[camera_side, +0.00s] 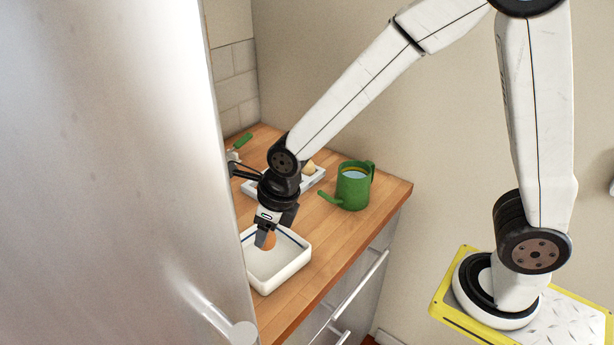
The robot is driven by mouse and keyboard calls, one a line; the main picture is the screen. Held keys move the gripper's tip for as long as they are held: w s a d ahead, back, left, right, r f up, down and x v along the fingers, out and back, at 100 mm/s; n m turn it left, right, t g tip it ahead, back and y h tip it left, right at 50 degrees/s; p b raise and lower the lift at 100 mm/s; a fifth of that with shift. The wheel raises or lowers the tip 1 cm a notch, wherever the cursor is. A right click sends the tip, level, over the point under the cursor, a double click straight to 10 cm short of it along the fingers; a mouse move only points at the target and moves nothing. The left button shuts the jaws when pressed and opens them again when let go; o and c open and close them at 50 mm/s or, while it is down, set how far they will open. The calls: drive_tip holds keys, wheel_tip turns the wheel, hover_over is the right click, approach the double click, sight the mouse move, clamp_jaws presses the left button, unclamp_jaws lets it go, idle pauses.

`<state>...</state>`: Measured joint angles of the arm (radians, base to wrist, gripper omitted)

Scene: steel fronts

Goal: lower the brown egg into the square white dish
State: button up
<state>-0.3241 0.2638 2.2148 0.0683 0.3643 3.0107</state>
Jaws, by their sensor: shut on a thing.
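The brown egg (270,242) is held between the jaws of my gripper (265,238), which points downward. The egg is partly hidden by a finger. The square white dish (283,279) with a dark blue line along its inner wall sits on the wooden counter near its front edge. The egg and fingertips show against the dish's back inner wall, over or within its opening. I cannot tell whether the egg touches the dish. The left part of the dish is hidden behind the steel front.
A green watering can (352,187) stands right of the dish on the wooden counter (330,240). A white tray (312,182) with a yellowish item lies behind my gripper. A green-handled item (242,141) is farther back. A tall steel door (110,180) blocks the left.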

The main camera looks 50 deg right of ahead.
drive_tip(key=shift+f, duration=0.15)
idle(0.4)
drive_tip(key=shift+f, duration=1.35)
drive_tip(key=shift+f, duration=2.5)
idle(2.5)
drive_tip(key=o, duration=0.8)
drive_tip(key=shift+r, duration=0.1)
